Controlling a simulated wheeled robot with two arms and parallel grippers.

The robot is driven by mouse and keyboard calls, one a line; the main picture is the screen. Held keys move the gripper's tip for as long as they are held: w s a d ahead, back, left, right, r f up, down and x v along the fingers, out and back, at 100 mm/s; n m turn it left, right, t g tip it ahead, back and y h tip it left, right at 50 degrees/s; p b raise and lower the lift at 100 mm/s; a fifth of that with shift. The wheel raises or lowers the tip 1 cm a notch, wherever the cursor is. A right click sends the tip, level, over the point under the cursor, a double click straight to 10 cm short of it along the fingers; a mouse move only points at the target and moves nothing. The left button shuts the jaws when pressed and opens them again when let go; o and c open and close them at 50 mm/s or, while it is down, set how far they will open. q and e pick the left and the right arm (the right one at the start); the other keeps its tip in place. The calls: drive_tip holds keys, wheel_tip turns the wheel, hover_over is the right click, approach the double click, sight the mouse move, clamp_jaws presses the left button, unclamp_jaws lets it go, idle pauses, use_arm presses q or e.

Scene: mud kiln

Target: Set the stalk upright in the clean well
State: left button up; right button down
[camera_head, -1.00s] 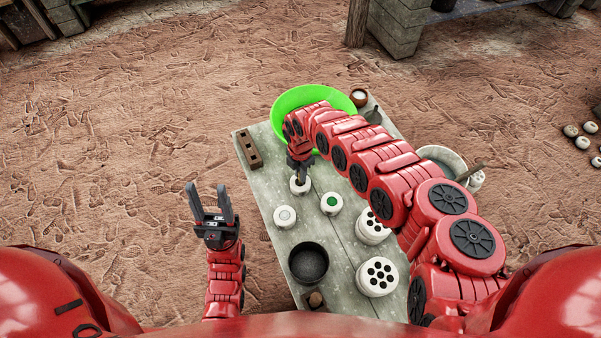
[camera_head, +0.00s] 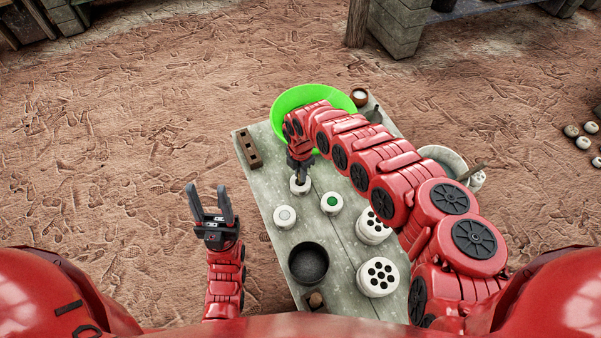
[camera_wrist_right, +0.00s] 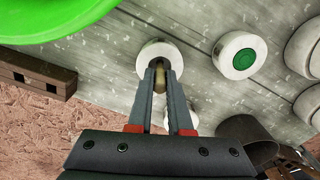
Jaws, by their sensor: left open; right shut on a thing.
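My right gripper (camera_head: 300,178) points down over a small white round pot (camera_head: 300,189) on the table. In the right wrist view its fingers (camera_wrist_right: 161,75) are shut on a pale tan stalk (camera_wrist_right: 159,84). The stalk's lower end is at the dark middle of the white pot (camera_wrist_right: 152,50); I cannot tell how deep it sits. A second white pot has a green top (camera_head: 331,202). A third has a pale grey top (camera_head: 285,217). My left gripper (camera_head: 208,197) is open and empty, off the table's left side.
A bright green bowl (camera_head: 284,104) stands at the table's far end, partly behind my right arm. A brown block with holes (camera_head: 249,148) lies at the left edge. A dark bowl (camera_head: 309,262) and two white holed cylinders (camera_head: 373,228) (camera_head: 378,278) stand nearer me on the grey table (camera_head: 262,183).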

drive_tip(key=shift+f+b, duration=0.4)
drive_tip(key=shift+f, duration=0.05)
drive_tip(key=c, duration=0.6)
unclamp_jaws()
drive_tip(key=shift+r, duration=0.2)
drive_tip(key=shift+r+p, duration=2.55)
drive_tip(key=shift+r, duration=0.85)
